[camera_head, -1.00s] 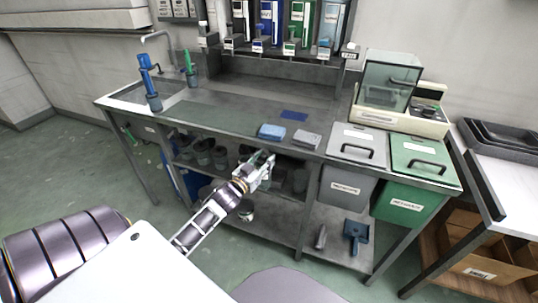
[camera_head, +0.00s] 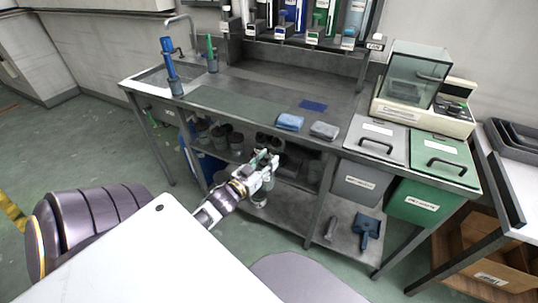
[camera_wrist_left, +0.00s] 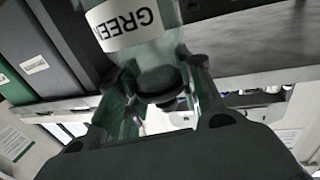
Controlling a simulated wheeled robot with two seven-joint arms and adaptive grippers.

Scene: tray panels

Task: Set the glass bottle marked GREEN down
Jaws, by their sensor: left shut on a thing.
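The glass bottle marked GREEN (camera_wrist_left: 122,22) shows at the top of the left wrist view, with a white label and an upside-down word cut off at its end. My left gripper (camera_wrist_left: 158,88) is shut on the bottle around its dark neck end; the far end of the bottle is out of frame. In the head view my left gripper (camera_head: 266,164) is in front of the bench's lower shelf, below the worktop's front edge. My right gripper is not in view.
The steel worktop (camera_head: 240,104) has a bare stretch at its middle left. Grey (camera_head: 372,141) and green (camera_head: 441,160) lidded bins are at the right. Dark pots (camera_head: 220,134) stand on the shelf below.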

